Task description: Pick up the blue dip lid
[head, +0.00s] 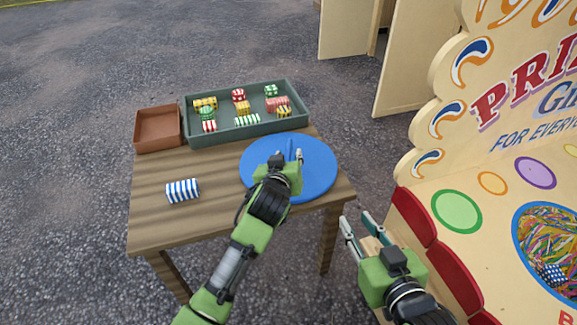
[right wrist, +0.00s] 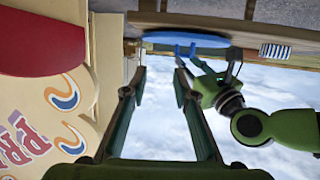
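The blue dip lid (head: 318,172) is a round blue disc with a thin upright handle, lying flat at the right side of the wooden table. It also shows upside down in the right wrist view (right wrist: 170,40). My left gripper (head: 288,158) is over the lid, its fingers apart on either side of the handle. The fingers do not appear closed on it, and the arm hides part of the lid. My right gripper (head: 358,220) is open and empty, in front of the table's right edge; its spread fingers show in the right wrist view (right wrist: 160,82).
A green tray (head: 190,128) of several striped and spotted rolls and an empty brown tray (head: 158,147) stand at the table's back. A blue-striped roll (head: 183,190) lies at the left front. The prize stall (head: 520,170), with a blue-rimmed opening of coloured strips, stands right.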

